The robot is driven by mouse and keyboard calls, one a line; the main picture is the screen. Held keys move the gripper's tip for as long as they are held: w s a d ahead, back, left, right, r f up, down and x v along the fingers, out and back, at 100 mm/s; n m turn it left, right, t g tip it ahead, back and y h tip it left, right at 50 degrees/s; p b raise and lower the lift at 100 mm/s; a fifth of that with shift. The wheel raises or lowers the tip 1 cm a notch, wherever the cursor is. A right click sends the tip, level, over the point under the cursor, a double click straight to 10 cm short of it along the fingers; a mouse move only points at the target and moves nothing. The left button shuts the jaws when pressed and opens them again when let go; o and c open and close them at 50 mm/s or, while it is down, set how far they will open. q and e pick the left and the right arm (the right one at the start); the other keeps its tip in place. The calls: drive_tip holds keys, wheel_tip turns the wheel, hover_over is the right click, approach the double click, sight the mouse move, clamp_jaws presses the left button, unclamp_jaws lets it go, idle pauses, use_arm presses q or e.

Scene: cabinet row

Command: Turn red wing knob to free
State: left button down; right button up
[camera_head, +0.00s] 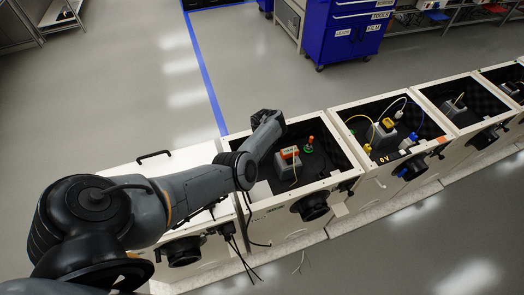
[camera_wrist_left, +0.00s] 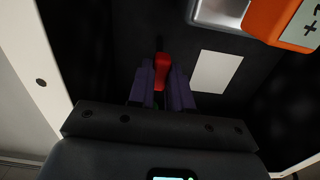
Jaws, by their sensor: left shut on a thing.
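The red wing knob (camera_wrist_left: 162,70) shows in the left wrist view, standing between the two purple fingers of my left gripper (camera_wrist_left: 163,88). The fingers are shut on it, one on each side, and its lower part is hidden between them. In the head view my left arm reaches into an open-topped cabinet (camera_head: 337,142), its wrist at the cabinet's far left corner. The fingers and the knob are hidden there by my arm. I cannot tell the knob's turned angle against any marking. My right gripper is in neither view.
An orange-topped grey device (camera_head: 290,153) stands in the same cabinet. Its orange part (camera_wrist_left: 285,22) also shows in the left wrist view, near a white label (camera_wrist_left: 217,72). A red-and-green post (camera_head: 309,144) stands to its right. Cabinet walls surround my gripper; more cabinets continue rightward.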

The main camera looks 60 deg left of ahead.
use_arm(q)
drive_tip(key=shift+n, duration=0.3)
drive_tip(key=c, duration=1)
unclamp_jaws()
drive_tip(key=shift+c, duration=0.2)
wheel_tip(320, 180, up, 11)
drive_tip(key=p, duration=0.4)
drive_tip(key=shift+f, duration=0.1)
